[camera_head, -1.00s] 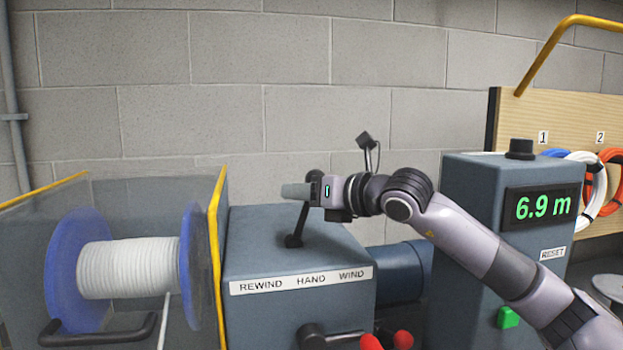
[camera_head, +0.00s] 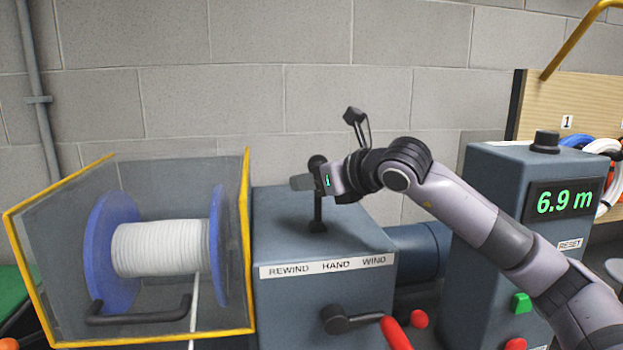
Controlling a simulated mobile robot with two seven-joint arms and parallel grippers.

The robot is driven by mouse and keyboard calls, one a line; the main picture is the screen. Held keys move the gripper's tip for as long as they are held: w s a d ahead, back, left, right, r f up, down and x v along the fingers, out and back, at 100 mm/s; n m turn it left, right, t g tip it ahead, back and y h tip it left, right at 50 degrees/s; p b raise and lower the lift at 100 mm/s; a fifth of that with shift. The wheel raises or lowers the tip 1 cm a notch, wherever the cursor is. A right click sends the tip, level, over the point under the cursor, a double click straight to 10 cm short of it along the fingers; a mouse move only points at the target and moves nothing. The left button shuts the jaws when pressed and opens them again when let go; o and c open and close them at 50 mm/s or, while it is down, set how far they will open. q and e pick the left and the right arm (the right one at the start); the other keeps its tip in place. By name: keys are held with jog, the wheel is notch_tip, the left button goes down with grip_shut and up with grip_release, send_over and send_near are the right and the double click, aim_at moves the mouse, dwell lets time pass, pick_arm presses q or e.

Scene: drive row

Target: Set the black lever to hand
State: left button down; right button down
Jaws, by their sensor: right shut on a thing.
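The black lever (camera_head: 318,208) stands on top of the grey drive box (camera_head: 280,235). Its shaft is close to upright in the picture, above the word HAND on the white label strip (camera_head: 327,266), which reads REWIND, HAND, WIND from left to right. My right gripper (camera_head: 306,183) comes in from the right and is shut on the lever just below its black knob (camera_head: 316,162). The gripper hides part of the upper shaft. My left gripper is not in view.
A clear guard with yellow edges (camera_head: 247,215) covers the blue-flanged reel of white rope (camera_head: 160,248) at left. A black crank with a red grip (camera_head: 396,337) is on the box front. At right stands a grey counter cabinet (camera_head: 485,165) reading 6.9 m.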

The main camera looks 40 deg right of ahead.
jog(key=shift+d+r, duration=0.1)
jog(key=shift+r, duration=0.15)
jog(key=c, duration=0.8)
grip_release()
jog(key=shift+f, duration=0.1)
jog(key=shift+s, duration=0.1)
jog(key=shift+s+b, duration=0.25)
jog(key=shift+b, duration=0.05)
jog(key=b+v, duration=0.3)
jog(key=v, duration=0.3)
jog(key=shift+s, duration=0.15)
